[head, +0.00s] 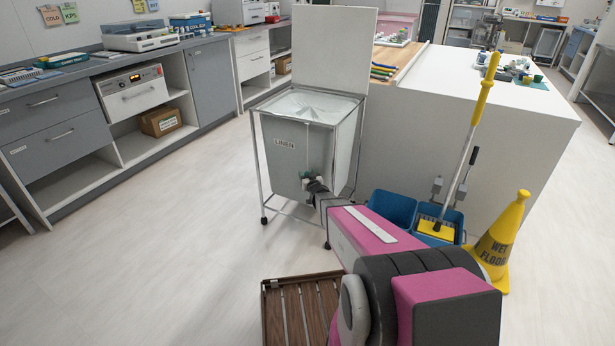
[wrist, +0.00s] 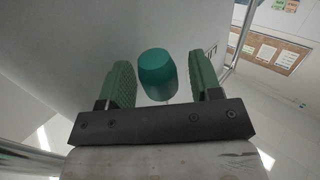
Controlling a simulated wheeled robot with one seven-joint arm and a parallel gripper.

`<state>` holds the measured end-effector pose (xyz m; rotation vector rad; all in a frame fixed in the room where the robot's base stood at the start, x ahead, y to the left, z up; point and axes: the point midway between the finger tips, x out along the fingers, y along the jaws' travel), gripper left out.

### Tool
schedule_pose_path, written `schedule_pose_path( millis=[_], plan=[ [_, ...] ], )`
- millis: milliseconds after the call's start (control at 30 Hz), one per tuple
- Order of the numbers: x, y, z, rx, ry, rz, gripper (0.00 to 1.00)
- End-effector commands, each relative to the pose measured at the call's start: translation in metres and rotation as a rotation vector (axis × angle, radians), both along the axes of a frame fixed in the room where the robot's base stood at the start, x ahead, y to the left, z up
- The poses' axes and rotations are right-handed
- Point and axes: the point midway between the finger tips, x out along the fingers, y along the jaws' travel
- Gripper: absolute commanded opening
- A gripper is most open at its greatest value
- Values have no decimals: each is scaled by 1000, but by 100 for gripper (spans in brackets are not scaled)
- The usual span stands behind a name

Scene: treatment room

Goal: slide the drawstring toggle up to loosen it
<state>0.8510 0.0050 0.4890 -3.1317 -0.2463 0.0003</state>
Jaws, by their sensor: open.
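The drawstring toggle is a small teal-green barrel (wrist: 157,74) in the wrist view, against the grey side of the linen bag (wrist: 75,45). A short bit of cord shows just below it. My gripper (wrist: 160,78) is open, with one green finger on each side of the toggle and visible gaps to both. I cannot tell how deep the toggle lies between the fingers. In the head view the bag (head: 295,160) hangs in a wheeled frame, and my gripper (head: 306,180) is at its lower front. The toggle is hard to make out there.
The frame's white lid (head: 333,45) stands raised behind the bag. A blue mop bucket (head: 392,208), a mop (head: 470,135) and a yellow wet-floor cone (head: 500,240) stand at the right. A slatted wooden piece (head: 290,310) is near my base. The floor at left is clear.

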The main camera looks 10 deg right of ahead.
Motion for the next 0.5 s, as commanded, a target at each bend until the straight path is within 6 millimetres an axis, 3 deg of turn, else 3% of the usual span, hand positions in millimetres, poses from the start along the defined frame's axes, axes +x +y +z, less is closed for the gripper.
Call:
schedule_pose_path(
  millis=[100, 267, 500],
  plan=[
    [0, 0, 0, 0, 0, 0, 55],
    [0, 0, 0, 0, 0, 0, 3],
    [-1, 0, 8, 0, -1, 0, 0]
  ],
)
